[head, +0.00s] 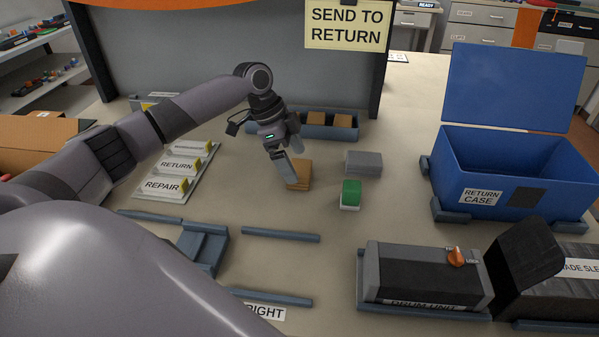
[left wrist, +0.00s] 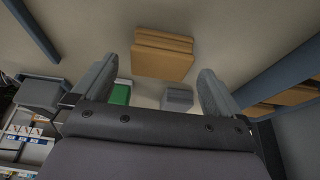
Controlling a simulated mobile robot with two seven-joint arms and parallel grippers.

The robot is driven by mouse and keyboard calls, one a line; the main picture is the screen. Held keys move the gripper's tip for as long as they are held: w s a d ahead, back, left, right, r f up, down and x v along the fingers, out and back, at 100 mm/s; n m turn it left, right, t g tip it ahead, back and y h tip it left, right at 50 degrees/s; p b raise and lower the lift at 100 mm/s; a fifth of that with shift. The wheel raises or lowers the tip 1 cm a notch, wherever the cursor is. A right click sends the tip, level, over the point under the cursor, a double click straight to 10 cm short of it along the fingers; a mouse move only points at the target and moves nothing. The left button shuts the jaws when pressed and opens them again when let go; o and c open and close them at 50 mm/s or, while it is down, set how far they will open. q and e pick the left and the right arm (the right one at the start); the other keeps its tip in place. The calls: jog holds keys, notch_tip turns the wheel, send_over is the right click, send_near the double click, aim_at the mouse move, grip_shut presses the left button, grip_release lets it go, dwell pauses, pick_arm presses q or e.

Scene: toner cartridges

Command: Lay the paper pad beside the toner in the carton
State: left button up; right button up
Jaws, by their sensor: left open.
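A tan layered block that looks like the paper pad (head: 304,174) lies on the table near the middle. It also shows in the left wrist view (left wrist: 162,53), ahead of and between the fingers. My left gripper (head: 290,165) is open and empty, pointing down just over the pad's left side, partly hiding it; I cannot tell if it touches. A drum unit (head: 425,270) in grey and black with an orange lock knob sits at the front right. A brown cardboard box (head: 30,140), perhaps the carton, is at the left edge; its inside and any toner are not clear. My right gripper is not in view.
A green-topped block (head: 351,192) and a grey block (head: 364,163) lie right of the pad. A blue bin (head: 290,126) with more tan blocks stands behind. An open blue return case (head: 520,185) is at right, a black sleeve (head: 525,260) in front. Low blue rails edge the front.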

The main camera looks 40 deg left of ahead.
aim_at(299, 168)
pick_arm(q)
jog(key=shift+x, duration=1.85)
jog(key=shift+d, duration=0.1)
jog(key=c, duration=1)
jog(key=shift+r, duration=0.2)
